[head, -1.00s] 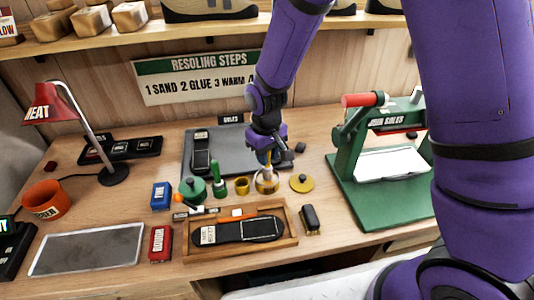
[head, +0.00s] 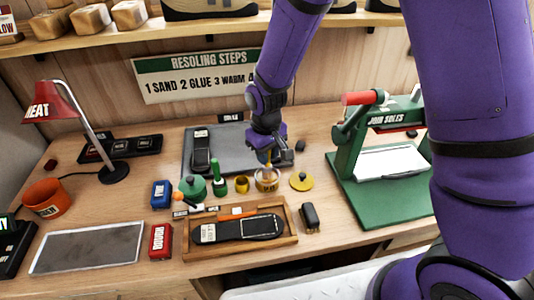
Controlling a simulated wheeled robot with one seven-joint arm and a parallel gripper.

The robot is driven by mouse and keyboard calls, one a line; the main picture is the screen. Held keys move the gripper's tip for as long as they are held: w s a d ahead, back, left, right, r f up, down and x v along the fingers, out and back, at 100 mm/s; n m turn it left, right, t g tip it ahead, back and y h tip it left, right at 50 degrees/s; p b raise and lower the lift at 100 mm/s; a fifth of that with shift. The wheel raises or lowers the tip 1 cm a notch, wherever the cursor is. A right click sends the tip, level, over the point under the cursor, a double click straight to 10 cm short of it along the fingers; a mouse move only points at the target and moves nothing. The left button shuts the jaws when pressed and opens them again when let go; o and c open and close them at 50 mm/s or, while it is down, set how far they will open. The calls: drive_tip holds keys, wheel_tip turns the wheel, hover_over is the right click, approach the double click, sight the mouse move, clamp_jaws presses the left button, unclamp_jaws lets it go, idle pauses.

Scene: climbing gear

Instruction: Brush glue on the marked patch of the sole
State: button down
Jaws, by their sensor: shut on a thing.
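My gripper (head: 267,155) points down over the glue pot (head: 267,180) at the middle of the bench. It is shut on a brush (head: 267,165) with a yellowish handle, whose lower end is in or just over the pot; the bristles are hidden. The dark sole (head: 240,229) lies flat in a wooden tray (head: 290,240) in front of the pot. A pale label is at the sole's left end. I cannot make out a marked patch clearly at this size.
A dark brush-like block (head: 309,216) lies right of the tray. A green press (head: 380,170) stands at right, a red lamp (head: 52,103) at left.

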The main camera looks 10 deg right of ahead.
drive_tip(key=shift+f, duration=0.1)
idle(0.3)
drive_tip(key=shift+r, duration=3.55)
